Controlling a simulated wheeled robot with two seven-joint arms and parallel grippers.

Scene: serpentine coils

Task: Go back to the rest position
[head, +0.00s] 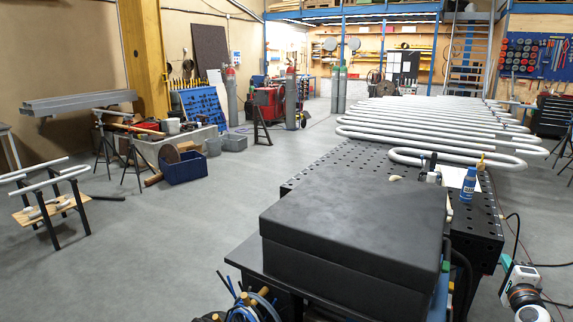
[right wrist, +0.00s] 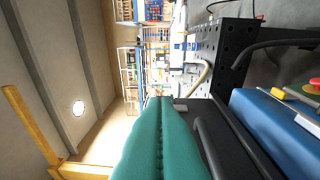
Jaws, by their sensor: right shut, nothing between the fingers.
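My right gripper (head: 507,262) shows at the lower right of the head view, with its white body and teal fingers, to the right of the black table and apart from it. In the right wrist view its two teal fingers (right wrist: 160,102) lie together, shut and empty. The white serpentine coil (head: 440,133) lies along the long perforated black table (head: 345,160). My left gripper is not in view.
A black box-like block (head: 355,222) stands close in front. A blue bottle (head: 468,185) is on the table. Cables (head: 520,225) hang and run at the table's right side. Open grey floor (head: 200,215) lies to the left.

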